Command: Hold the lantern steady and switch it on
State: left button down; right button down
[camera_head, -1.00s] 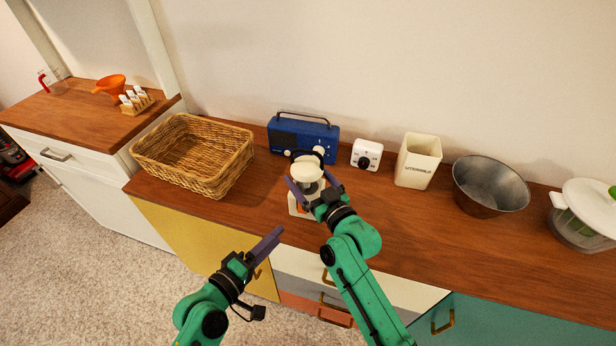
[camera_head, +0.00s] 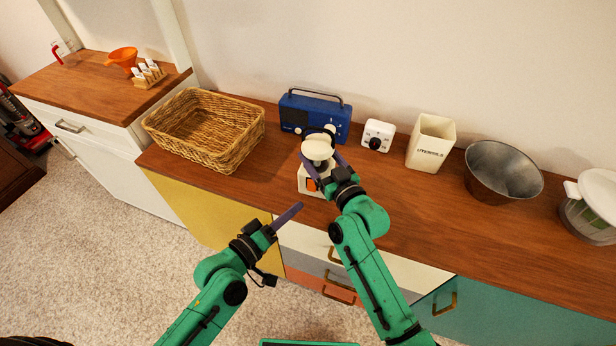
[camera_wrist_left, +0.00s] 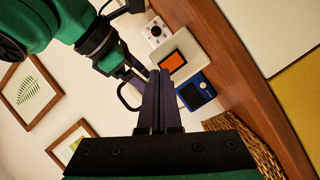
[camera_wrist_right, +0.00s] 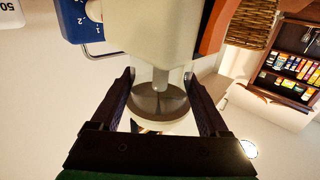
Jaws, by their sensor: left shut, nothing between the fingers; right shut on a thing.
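The lantern (camera_head: 304,183) stands on the wooden counter in front of the blue radio, with a cream base, an orange patch (camera_head: 312,185) on its front and a pale round cap (camera_head: 317,149). My right gripper (camera_head: 323,164) is shut on the lantern's upper part, one finger on each side. In the right wrist view the lantern's clear section (camera_wrist_right: 160,78) and round cap lie between the fingers. My left gripper (camera_head: 297,208) is shut and empty, in front of the counter and below the lantern. In the left wrist view its fingertips (camera_wrist_left: 160,75) appear beside the orange patch (camera_wrist_left: 172,62).
A blue radio (camera_head: 312,108) stands behind the lantern, with a white timer (camera_head: 378,134) and a utensil holder (camera_head: 430,143) to the right. A metal bowl (camera_head: 503,170) is farther right. A wicker basket (camera_head: 205,130) is left. Counter between basket and lantern is clear.

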pick_arm(q)
jog(key=s+a+f+m+g+h, duration=0.1)
jog(key=a+m, duration=0.3)
jog(key=m, duration=1.2)
jog(key=s+a+f+m+g+h, duration=0.1)
jog(key=a+m+g+h, duration=0.2)
jog(key=m, duration=1.4)
jog(key=shift+s+a+h, duration=0.25)
jog(key=shift+a+h, duration=0.05)
jog(key=shift+a, duration=0.25)
send_near(315, 192)
jog(key=d, duration=0.4)
jog(key=shift+w+d, duration=0.2)
jog(key=shift+w, duration=0.35)
jog(key=shift+w+d, duration=0.15)
jog(key=shift+w, duration=0.4)
jog(key=shift+w+d, duration=0.1)
jog(key=shift+w, duration=0.4)
